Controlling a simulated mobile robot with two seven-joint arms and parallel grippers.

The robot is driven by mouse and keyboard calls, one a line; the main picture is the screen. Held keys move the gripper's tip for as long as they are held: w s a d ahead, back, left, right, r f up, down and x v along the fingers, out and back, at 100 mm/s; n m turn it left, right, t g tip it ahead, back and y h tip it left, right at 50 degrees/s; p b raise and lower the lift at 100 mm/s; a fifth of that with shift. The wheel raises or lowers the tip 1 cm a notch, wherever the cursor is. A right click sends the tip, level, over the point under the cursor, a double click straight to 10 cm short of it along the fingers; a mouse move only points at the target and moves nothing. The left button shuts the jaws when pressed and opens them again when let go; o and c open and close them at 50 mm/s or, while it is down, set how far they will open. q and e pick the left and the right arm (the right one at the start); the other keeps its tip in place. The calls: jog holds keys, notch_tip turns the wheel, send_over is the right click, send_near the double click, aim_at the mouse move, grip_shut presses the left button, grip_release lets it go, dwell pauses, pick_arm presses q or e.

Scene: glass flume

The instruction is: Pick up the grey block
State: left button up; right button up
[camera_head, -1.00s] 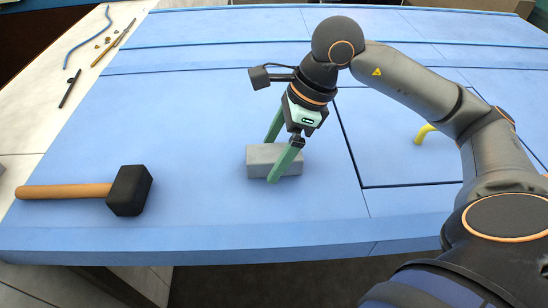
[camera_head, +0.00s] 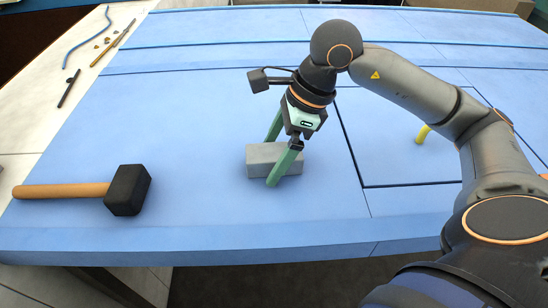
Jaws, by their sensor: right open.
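The grey block (camera_head: 258,161) lies on the blue table (camera_head: 190,215), right of the mallet. My right gripper (camera_head: 273,163) is over it, open, with its green fingers pointing down. The near finger crosses in front of the block's front face and the far finger is behind it, so the fingers straddle the block. I cannot tell whether either finger touches it. The near finger hides part of the block's right half. My left gripper is not in view.
A mallet (camera_head: 127,190) with a black head and wooden handle lies at the left. A yellow hooked piece (camera_head: 422,133) is at the right, beside my right arm. Rods and a blue hose (camera_head: 84,42) lie on the pale surface at the far left. The table's front edge is close.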

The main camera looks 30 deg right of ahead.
grip_shut()
dwell(0.8)
